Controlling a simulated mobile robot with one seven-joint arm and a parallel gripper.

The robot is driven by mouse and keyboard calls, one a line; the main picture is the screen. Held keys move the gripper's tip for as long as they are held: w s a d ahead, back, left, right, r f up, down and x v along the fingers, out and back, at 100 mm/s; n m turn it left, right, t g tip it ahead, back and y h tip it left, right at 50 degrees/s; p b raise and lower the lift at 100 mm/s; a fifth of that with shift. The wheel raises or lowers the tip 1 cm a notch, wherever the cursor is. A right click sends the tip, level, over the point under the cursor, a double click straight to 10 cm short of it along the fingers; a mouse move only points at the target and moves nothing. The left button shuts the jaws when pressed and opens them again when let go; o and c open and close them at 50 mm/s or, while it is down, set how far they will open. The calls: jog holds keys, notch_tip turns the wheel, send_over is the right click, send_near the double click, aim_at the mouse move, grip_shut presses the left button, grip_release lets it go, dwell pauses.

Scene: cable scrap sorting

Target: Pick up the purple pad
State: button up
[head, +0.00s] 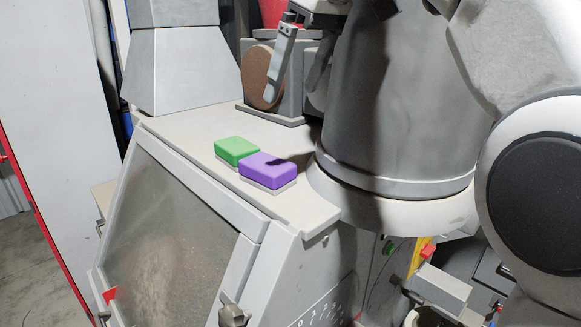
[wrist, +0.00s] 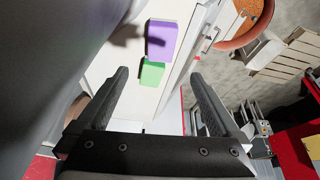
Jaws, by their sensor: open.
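The purple pad (head: 268,171) lies on the pale top (head: 187,132) of a machine, near its front edge. It has a light grey base layer, and a shadow falls across its upper face. In the wrist view the purple pad (wrist: 161,41) is ahead of the fingertips, above the green pad in the picture. The green pad (head: 236,150) lies close beside it, to its left and behind; it also shows in the wrist view (wrist: 151,73). My gripper (wrist: 160,76) is open with nothing between its fingers. In the head view my gripper (head: 302,66) hangs above and behind the pads.
A brown disc (head: 262,77) in a grey housing stands at the back of the machine top. A grey tapered housing (head: 178,70) rises at the back left. A sloped window (head: 170,235) faces the front. The top left of the pads is clear.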

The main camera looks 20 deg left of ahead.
jog(key=b, duration=0.2)
send_near(268, 162)
jog(key=x, duration=0.5)
jog(key=shift+w+f, duration=0.1)
jog(key=shift+w, duration=0.1)
jog(key=shift+x, duration=2.65)
jog(key=shift+s+f, duration=0.15)
jog(key=shift+f, duration=0.05)
jog(key=shift+a, duration=0.1)
jog(key=c, duration=1.2)
jog(key=shift+c, duration=0.3)
jog(key=shift+r, duration=0.9)
notch_tip(268, 162, up, 3)
jog(key=shift+f, duration=0.2)
jog(key=s+d+r+b, duration=0.1)
jog(key=s+d+r, duration=0.5)
jog(key=d, duration=0.4)
jog(key=shift+r+b, duration=0.35)
jog(key=shift+r, duration=0.2)
